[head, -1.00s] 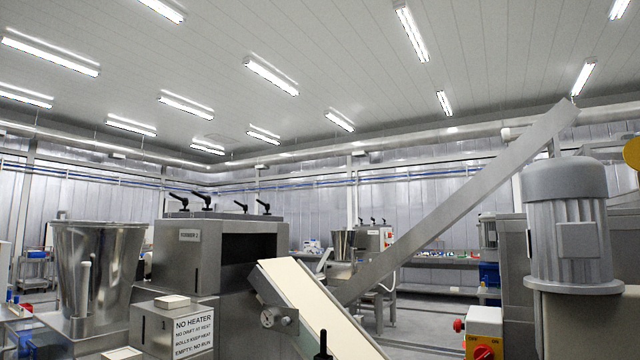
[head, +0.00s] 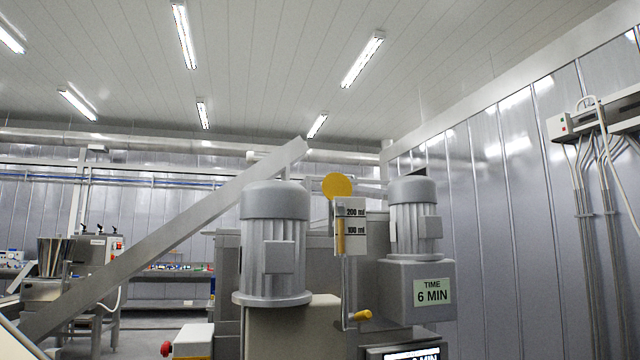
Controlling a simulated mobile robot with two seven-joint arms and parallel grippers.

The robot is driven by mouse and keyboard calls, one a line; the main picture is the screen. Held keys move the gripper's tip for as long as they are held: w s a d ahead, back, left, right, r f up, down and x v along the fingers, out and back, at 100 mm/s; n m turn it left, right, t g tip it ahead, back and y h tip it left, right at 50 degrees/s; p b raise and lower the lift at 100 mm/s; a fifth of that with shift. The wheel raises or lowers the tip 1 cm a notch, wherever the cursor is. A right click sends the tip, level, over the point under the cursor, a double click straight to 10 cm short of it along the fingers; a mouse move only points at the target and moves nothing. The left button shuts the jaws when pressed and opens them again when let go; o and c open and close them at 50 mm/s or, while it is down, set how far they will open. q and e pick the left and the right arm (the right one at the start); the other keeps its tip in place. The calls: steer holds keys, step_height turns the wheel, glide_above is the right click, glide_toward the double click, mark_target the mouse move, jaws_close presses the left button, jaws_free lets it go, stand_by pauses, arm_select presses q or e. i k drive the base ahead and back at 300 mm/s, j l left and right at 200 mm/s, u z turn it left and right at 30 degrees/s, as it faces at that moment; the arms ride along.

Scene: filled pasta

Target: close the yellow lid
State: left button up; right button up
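A round yellow disc (head: 337,186), which looks like the yellow lid, stands up on edge with its flat face toward me. It is at the top of a pale measuring vessel (head: 350,228) marked 200 ml and 100 ml, with a yellow strip on its left side. A thin metal tube runs down from the vessel to a yellow handle (head: 360,315). The vessel's mouth cannot be made out from this low angle. Neither of my grippers shows in the head view.
A large grey motor (head: 275,240) stands left of the vessel and a smaller one (head: 413,215) stands right, above a "TIME 6 MIN" label (head: 432,291). A slanted metal beam (head: 170,235) crosses the left. A switch box with a red button (head: 190,342) is low in front.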

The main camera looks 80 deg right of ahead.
mark_target(335, 184)
steer(key=z, duration=1.45)
